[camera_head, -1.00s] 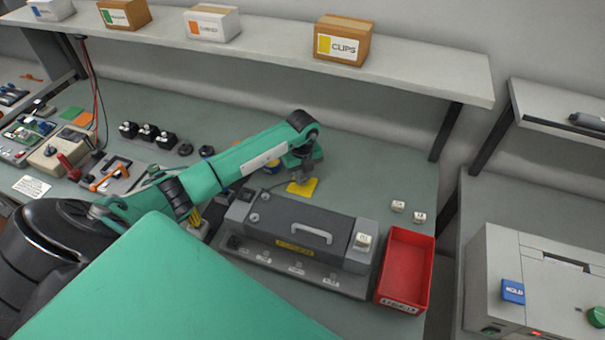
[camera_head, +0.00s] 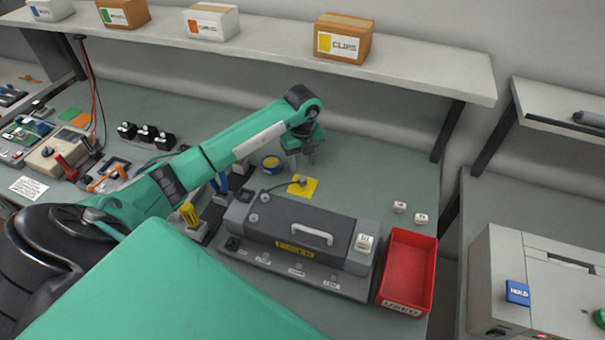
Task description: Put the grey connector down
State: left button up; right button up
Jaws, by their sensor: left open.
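The grey connector (camera_head: 301,181) is a small piece resting on the yellow square (camera_head: 306,190) on the bench behind the dark grey machine. A thin dark cable runs from its left side toward the machine. My left gripper (camera_head: 302,168) is above and just behind the connector, pointing down. Its two fingers are apart with nothing between them, and it is clear of the connector. My right gripper is not in view.
The grey machine with a handle (camera_head: 312,233) stands in front of the yellow square. A red bin (camera_head: 408,268) is at its right. Two small white blocks (camera_head: 399,206) lie behind the bin. The bench behind is clear.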

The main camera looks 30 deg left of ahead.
pick_arm(q)
notch_tip(320, 180, up, 5)
jog(key=shift+r+b, duration=0.1)
jog(key=shift+b, duration=0.3)
dwell(0.4)
